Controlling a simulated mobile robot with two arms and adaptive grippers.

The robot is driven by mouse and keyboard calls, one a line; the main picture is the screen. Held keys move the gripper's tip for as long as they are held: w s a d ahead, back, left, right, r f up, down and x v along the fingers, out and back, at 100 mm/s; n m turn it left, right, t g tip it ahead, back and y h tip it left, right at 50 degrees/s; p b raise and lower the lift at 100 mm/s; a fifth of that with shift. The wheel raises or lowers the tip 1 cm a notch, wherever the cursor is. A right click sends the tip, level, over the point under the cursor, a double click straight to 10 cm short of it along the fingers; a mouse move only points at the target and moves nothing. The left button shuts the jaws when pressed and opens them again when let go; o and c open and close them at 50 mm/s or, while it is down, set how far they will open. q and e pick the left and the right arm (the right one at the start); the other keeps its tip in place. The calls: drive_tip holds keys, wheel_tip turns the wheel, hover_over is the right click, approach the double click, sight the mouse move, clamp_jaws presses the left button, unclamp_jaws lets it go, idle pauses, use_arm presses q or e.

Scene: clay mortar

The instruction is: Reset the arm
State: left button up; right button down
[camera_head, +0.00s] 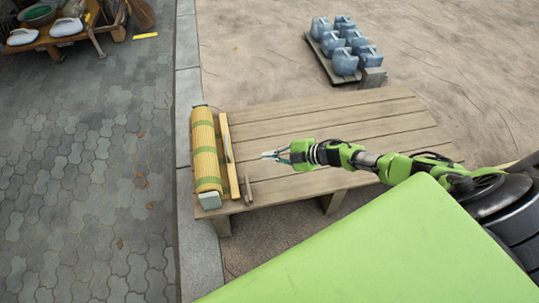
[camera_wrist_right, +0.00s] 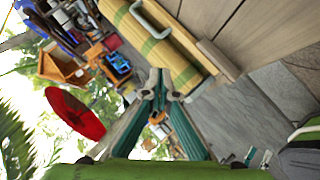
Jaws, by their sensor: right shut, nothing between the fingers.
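My right arm comes in from the right in the head view, and its gripper (camera_head: 268,156) points left above the wooden bench (camera_head: 345,130). The gripper is shut and empty, with its fingertips together; the closed fingers also show in the right wrist view (camera_wrist_right: 160,90). A yellow roll with green bands (camera_head: 206,155) lies along the bench's left end, left of the gripper and apart from it. The roll also shows in the right wrist view (camera_wrist_right: 170,58), beyond the fingertips. My left gripper is not in view.
A yellow wooden bar (camera_head: 228,155) lies beside the roll, and a thin stick (camera_head: 248,188) lies near it. Several blue-grey jugs (camera_head: 345,61) stand on a pallet at the back. A low table with bowls (camera_head: 62,38) is at the far left. The bench's right half is clear.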

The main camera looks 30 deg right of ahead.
idle(0.4)
